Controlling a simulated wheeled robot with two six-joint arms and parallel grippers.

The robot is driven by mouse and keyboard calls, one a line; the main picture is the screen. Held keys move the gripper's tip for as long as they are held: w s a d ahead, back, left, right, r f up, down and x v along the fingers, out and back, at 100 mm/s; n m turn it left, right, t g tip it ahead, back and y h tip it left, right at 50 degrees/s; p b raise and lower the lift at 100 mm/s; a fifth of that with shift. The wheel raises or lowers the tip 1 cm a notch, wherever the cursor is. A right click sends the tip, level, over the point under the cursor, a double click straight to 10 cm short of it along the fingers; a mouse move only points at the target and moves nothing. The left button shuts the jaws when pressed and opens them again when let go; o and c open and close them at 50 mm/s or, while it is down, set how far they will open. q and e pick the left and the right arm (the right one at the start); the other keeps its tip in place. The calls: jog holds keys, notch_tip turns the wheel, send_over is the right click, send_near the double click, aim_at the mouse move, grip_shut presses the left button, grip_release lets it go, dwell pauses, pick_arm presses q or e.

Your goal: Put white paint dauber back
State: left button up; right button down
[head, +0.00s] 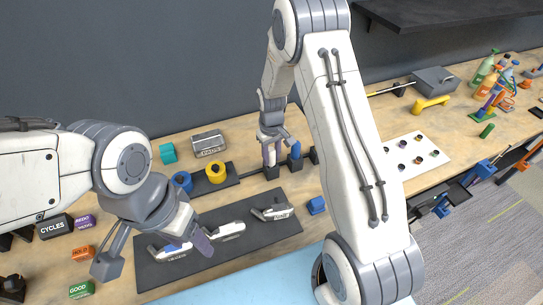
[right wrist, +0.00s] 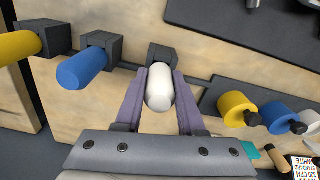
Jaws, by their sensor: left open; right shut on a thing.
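The white paint dauber (right wrist: 160,90) is between the purple fingers of my right gripper (right wrist: 160,88), which is shut on it. Its far end meets or lies just in front of a dark holder block (right wrist: 163,54); I cannot tell whether it is seated. In the head view my right gripper (head: 270,138) is above the holder row at the back of the bench, and the dauber shows only in part (head: 269,157). My left gripper (head: 150,250) is open and empty over the front left, above the dark mat (head: 215,252).
A blue dauber (right wrist: 82,68) and a yellow one (right wrist: 18,45) sit in neighbouring holders. Yellow (right wrist: 236,108) and blue (right wrist: 276,117) rolls are on the other side. White-handled tools (head: 228,231) lie on the mat.

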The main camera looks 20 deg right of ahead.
jog(key=shift+f, duration=0.4)
jog(key=c, duration=0.5)
grip_release()
